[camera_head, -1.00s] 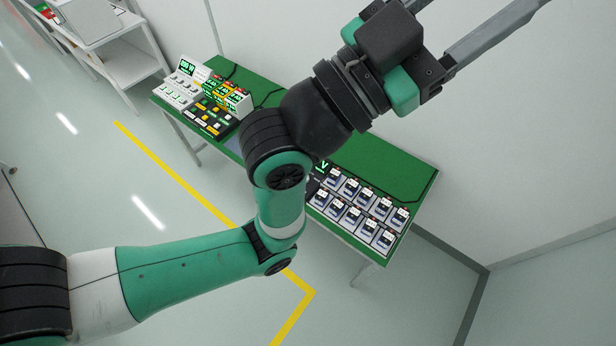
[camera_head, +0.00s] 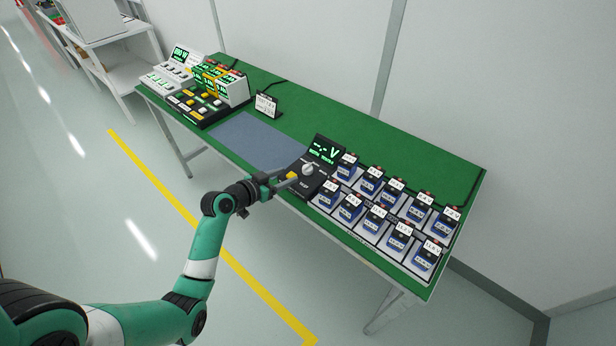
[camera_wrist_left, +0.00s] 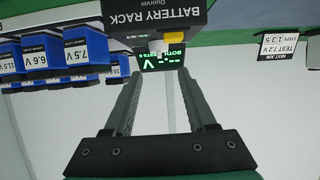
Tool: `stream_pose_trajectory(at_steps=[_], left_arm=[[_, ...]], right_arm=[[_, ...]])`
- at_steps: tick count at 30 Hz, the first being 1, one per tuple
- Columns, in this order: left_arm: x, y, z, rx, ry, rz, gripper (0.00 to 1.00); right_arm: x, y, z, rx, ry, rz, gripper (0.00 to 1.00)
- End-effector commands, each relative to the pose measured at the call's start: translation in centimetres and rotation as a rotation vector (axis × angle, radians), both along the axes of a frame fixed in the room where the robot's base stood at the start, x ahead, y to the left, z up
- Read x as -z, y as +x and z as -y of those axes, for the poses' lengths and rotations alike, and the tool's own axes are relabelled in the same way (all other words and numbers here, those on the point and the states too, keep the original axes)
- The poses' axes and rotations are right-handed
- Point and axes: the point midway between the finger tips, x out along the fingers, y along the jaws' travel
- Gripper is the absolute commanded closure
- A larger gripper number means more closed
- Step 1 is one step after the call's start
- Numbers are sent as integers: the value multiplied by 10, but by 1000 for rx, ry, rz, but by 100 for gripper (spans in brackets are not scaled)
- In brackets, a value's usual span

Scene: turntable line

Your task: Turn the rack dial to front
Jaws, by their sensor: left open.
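The rack dial (camera_head: 308,169) is a white knob on the black battery rack panel (camera_head: 304,187), at the table's front edge left of the batteries. The left wrist view shows the panel upside down, labelled BATTERY RACK (camera_wrist_left: 150,17), with the pale knob (camera_wrist_left: 182,41) partly in view beside a yellow part (camera_wrist_left: 157,46). I cannot tell which way the knob points. The green display (camera_wrist_left: 161,62) reads dashes, V and small text. My left gripper (camera_head: 287,180) is open and empty, just in front of the panel; its fingers (camera_wrist_left: 160,75) are apart. My right gripper is not in view.
Several blue batteries (camera_head: 369,184) with voltage cards stand right of the panel. A grey mat (camera_head: 250,141), a job card (camera_head: 266,105) and a button console (camera_head: 203,103) lie left. The green tabletop (camera_head: 400,150) behind is mostly clear.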

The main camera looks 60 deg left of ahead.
Motion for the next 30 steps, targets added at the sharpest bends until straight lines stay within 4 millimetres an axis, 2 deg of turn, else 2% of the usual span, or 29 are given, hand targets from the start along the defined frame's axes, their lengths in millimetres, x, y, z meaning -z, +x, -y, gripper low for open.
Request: stream_pose_trajectory(at_steps=[2,5,12,18,21,30], left_arm=[[-1,2,0,1,1,1,43],[5,10,-3,4,3,2,43],[29,53,-19,6,5,3,43],[39,87,-33,4,2,0,43],[41,96,-38,3,3,1,43],[41,101,-39,3,3,1,43]], right_arm=[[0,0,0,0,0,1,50],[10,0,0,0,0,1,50],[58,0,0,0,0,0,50],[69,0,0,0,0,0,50],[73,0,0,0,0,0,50],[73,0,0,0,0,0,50]])
